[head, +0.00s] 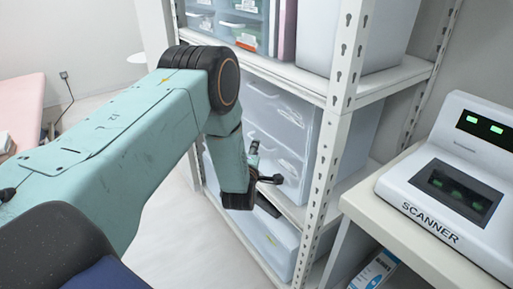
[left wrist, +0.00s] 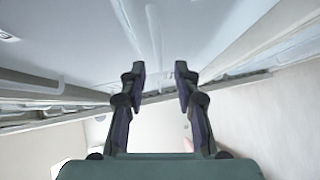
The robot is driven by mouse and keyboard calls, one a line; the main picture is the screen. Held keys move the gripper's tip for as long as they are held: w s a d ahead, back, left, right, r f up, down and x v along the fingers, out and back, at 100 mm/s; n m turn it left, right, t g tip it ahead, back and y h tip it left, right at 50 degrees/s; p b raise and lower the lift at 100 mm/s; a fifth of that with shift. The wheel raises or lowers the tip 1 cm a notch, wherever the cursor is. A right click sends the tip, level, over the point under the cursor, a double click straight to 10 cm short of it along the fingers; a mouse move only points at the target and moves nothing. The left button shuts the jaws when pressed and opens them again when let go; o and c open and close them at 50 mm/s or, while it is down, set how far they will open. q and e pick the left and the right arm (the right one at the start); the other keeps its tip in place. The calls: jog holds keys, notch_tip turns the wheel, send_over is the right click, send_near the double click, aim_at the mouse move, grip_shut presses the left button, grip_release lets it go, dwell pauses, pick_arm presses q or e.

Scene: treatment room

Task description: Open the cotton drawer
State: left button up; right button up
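A clear plastic drawer unit stands on the middle shelf of the white rack in the head view. No cotton label is legible, so I cannot tell which drawer is the cotton one. My left gripper is in front of the lower drawer. In the left wrist view its two dark fingers (left wrist: 160,76) are spread apart with nothing between them, below a pale translucent surface (left wrist: 190,30). Contact with a drawer cannot be told. My right gripper is out of view.
The perforated rack post (head: 338,110) stands right of the drawers. A clear bin (head: 272,235) sits below, and small teal drawers (head: 238,25) are above. A scanner (head: 455,180) stands on a counter (head: 395,205) at right. Bare floor (head: 180,235) lies left of the rack.

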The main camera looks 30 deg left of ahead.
pick_arm(q)
jog(key=x, duration=0.3)
jog(key=shift+w+b, duration=0.3)
jog(key=shift+d, duration=0.1)
jog(key=shift+c, duration=0.4)
grip_shut()
